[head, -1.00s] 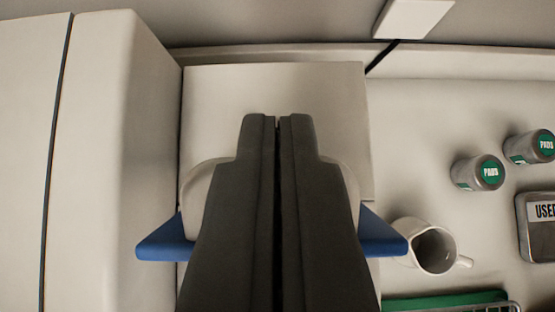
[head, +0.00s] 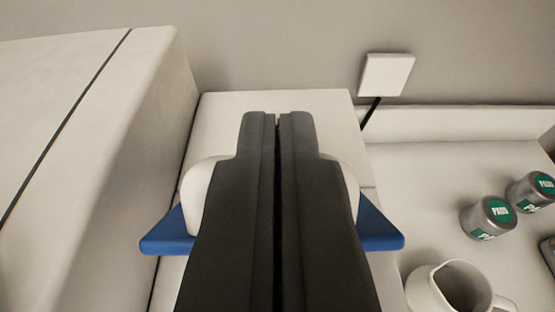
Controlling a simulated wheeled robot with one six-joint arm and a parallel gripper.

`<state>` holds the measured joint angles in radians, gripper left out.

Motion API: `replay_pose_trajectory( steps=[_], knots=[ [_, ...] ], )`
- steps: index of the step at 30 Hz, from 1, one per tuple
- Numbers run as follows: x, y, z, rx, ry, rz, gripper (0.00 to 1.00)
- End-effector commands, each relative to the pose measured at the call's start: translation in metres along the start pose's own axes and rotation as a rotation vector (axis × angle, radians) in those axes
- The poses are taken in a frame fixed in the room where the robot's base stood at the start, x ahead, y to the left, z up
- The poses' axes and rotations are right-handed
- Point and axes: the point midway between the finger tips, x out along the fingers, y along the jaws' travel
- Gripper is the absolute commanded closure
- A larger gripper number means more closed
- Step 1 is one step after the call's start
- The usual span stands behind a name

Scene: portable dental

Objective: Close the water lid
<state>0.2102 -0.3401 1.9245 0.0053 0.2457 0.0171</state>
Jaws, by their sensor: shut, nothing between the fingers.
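My gripper (head: 279,118) is shut and empty, its two dark fingers side by side in the middle of the head view. Beyond the fingertips stands a pale, boxy unit (head: 226,118) against the back of the counter. Its upper face is flat and plain, and a seam shows at its right side. My fingers and wrist hide much of its middle and front. I cannot tell which part is the water lid, or whether it is open. No clear contact with the fingertips shows.
A large white cabinet (head: 130,120) stands close on the left. On the right counter are a white mug (head: 432,292) and two small green-labelled cans (head: 488,218) (head: 532,192). A white wall plate (head: 386,75) with a dark cord is behind. Open space lies above the unit.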

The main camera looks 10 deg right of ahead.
Motion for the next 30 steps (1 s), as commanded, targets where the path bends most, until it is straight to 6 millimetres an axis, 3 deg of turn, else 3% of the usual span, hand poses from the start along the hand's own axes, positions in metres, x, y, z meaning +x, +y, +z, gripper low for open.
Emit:
replay_pose_trajectory(
  steps=[30],
  knots=[
    [-0.013,0.000,0.019,0.001,0.209,-0.005,1.00]
  ],
)
